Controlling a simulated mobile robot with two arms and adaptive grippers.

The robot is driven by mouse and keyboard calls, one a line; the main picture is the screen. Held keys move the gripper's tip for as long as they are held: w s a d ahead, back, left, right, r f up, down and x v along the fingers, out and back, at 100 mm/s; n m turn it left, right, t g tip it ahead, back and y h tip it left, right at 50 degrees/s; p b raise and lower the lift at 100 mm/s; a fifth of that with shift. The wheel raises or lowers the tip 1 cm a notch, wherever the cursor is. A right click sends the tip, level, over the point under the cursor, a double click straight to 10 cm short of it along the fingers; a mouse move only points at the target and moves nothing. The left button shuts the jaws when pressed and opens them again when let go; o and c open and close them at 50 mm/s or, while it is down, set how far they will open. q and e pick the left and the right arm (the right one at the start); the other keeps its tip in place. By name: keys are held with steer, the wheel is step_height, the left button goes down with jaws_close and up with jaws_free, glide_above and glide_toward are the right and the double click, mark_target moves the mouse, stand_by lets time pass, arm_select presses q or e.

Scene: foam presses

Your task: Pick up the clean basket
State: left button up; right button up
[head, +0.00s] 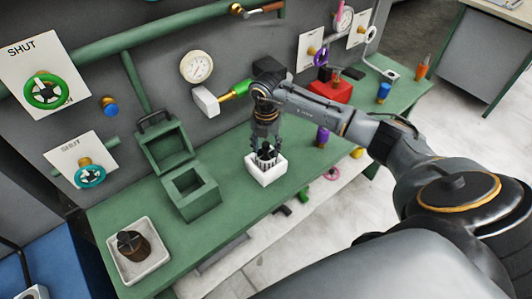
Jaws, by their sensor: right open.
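A small white open-topped box (268,174) stands on the green table. A dark slotted piece (267,161) sits in it, which may be the clean basket; it is too small to tell for sure. My right gripper (266,149) points down right above the box, its fingers open at the top of the dark piece. I cannot tell whether they touch it. A brown cylinder with a dark top (133,246) lies in a pale tray (156,274) at the left end of the table. My left gripper is out of view.
A green box (193,203) with its lid (166,147) raised stands left of the white box. Behind are a gauge (197,67) and a green-handled valve (237,89). A red box (332,91) and a purple item (323,135) stand to the right. Bare tabletop lies in front of the pale tray's right side.

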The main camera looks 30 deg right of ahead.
jaws_close()
steer(key=shift+r, duration=0.1)
